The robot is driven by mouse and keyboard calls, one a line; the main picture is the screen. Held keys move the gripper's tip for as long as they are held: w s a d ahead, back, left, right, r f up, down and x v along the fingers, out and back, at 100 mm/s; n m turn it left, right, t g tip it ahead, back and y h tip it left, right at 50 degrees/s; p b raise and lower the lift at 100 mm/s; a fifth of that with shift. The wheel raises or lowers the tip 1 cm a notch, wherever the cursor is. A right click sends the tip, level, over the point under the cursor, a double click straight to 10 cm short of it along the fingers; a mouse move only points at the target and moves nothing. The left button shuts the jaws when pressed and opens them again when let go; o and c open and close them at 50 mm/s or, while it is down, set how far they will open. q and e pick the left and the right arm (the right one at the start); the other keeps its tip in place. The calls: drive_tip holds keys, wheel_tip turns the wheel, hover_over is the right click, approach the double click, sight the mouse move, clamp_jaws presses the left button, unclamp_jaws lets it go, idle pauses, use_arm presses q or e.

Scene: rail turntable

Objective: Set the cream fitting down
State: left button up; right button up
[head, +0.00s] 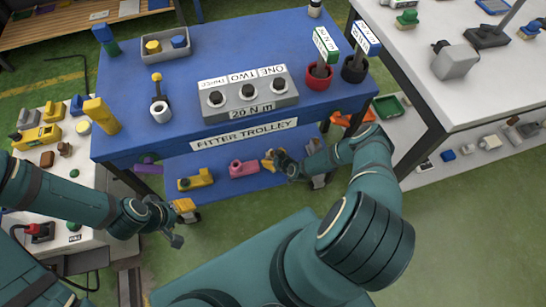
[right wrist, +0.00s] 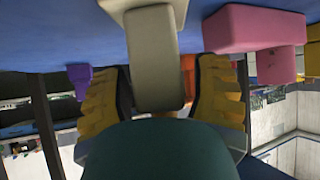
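The cream fitting (right wrist: 153,60) fills the middle of the right wrist view, its wide end against the blue lower shelf of the trolley. My right gripper (right wrist: 160,98) has one yellow finger on each side of its stem. A narrow gap shows beside the stem, so the fingers look open around it. In the head view my right gripper (head: 275,160) is low over the shelf, right of the pink fitting (head: 244,168); the cream fitting is mostly hidden there. My left gripper (head: 182,208) is in front of the trolley; its finger opening is unclear.
A yellow fitting (head: 195,179) and a purple one (head: 150,165) are further left on the lower shelf (head: 222,188). The blue trolley top (head: 205,85) overhangs the shelf. A white bench (head: 460,95) stands close on the right. Green floor is free in front.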

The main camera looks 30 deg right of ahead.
drive_tip(key=shift+r, duration=0.25)
use_arm(q)
drive_tip(key=r+p, duration=0.3)
drive_tip(key=shift+s+r+p, duration=0.4)
use_arm(e)
drive_tip(key=v, duration=1.2)
drive_tip(key=shift+f, duration=0.15)
